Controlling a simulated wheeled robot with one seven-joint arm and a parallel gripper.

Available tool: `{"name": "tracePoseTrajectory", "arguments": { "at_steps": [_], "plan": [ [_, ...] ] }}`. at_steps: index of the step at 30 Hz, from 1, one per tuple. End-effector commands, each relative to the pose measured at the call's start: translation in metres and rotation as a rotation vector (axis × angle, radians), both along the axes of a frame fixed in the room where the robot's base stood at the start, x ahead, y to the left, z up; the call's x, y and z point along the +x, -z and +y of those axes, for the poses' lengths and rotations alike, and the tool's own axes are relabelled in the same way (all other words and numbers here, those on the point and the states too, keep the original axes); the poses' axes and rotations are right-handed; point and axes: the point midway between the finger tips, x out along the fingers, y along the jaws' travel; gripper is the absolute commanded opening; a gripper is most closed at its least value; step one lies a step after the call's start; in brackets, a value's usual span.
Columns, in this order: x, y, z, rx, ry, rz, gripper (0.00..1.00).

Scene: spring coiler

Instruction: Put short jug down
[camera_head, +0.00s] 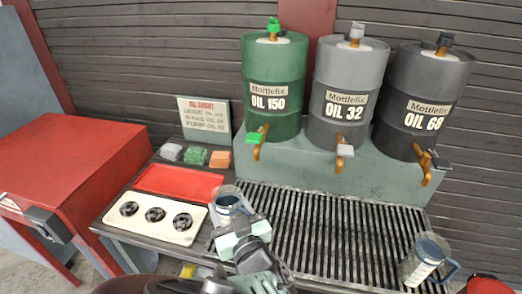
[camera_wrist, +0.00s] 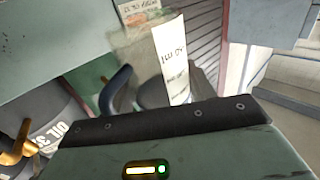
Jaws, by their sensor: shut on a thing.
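A clear jug (camera_head: 228,199) with a dark blue rim, the short jug by the task, is in my gripper (camera_head: 240,225) near the left end of the slotted grate (camera_head: 310,225). My gripper is shut on it. In the wrist view the jug (camera_wrist: 173,62) shows a white printed label and a blue handle, tilted in that picture, between the jaws. My gripper hides its lower part in the head view, so I cannot tell whether its base touches the grate. A second clear jug (camera_head: 422,268) with a blue handle stands at the grate's right end.
Green, grey and dark oil drums (camera_head: 275,85) with taps stand behind the grate. To the left are a red tray (camera_head: 178,182), a cream plate with three dark round parts (camera_head: 153,216), coloured blocks (camera_head: 194,156) and an oil chart sign (camera_head: 204,117). The grate's middle is clear.

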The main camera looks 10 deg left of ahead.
Motion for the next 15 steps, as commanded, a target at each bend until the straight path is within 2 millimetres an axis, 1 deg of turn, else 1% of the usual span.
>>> {"name": "tracePoseTrajectory", "arguments": {
  "at_steps": [1, 3, 8, 12, 15],
  "plan": [
    [0.000, 0.016, 0.000, -0.002, -0.002, -0.001, 0.19],
    [0.000, 0.026, 0.000, -0.001, -0.002, -0.002, 0.19],
    [0.000, 0.038, 0.000, 0.001, -0.001, -0.002, 0.19],
    [0.000, 0.062, 0.000, -0.001, -0.001, -0.002, 0.19],
    [0.000, 0.073, 0.000, 0.001, 0.000, -0.001, 0.19]
  ]
}}
